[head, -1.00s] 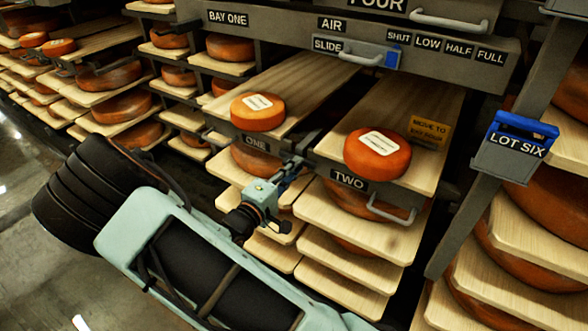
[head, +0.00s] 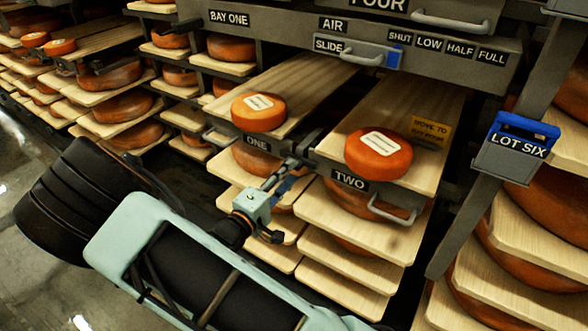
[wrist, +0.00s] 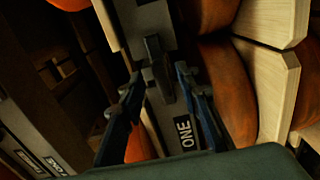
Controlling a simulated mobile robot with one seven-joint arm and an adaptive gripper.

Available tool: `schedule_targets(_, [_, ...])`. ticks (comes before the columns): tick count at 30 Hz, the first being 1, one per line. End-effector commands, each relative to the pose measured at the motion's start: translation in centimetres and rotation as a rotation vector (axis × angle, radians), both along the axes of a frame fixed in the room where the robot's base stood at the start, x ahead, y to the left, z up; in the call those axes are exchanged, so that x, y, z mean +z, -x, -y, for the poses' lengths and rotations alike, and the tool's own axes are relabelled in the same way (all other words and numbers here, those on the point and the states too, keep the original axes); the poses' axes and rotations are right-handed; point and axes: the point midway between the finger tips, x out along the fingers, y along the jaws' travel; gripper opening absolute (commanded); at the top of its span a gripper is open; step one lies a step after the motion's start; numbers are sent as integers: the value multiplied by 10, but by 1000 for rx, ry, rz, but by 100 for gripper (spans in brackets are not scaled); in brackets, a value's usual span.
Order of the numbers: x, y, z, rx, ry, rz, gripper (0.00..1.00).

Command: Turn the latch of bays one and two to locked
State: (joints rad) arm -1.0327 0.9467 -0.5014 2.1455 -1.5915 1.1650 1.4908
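My gripper (head: 290,175) is at the front edge between the shelf boards labelled ONE (head: 257,143) and TWO (head: 350,180). In the wrist view my gripper (wrist: 158,74) has its two dark blue fingers apart. A dark grey latch handle (wrist: 157,64) stands between and just beyond the fingertips, beside the ONE label (wrist: 185,132). I cannot tell whether a finger touches it. In the head view the latch (head: 292,163) is small and partly hidden by my fingers, so its setting is unclear. No separate latch for bay two can be made out.
Orange cheese wheels sit on board one (head: 259,112) and board two (head: 378,155). A metal handle (head: 388,210) sticks out below TWO. The AIR slide (head: 358,52) is above. A blue-topped LOT SIX box (head: 517,147) hangs on the right post. The aisle floor is clear at lower left.

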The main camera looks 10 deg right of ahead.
Motion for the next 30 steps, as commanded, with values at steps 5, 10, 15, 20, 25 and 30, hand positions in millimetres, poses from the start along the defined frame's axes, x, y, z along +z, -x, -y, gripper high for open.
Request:
schedule_targets(5, [0,29,-30,4,-1,-1,30])
schedule_targets(10, [0,50,-51,3,-1,1,30])
schedule_targets(15, [0,61,-61,1,-1,-1,30])
schedule_targets(20, [0,63,-62,-1,0,0,30])
schedule_targets(25, [0,63,-62,-1,0,0,30])
schedule_targets(30, [0,63,-62,-1,0,0,30])
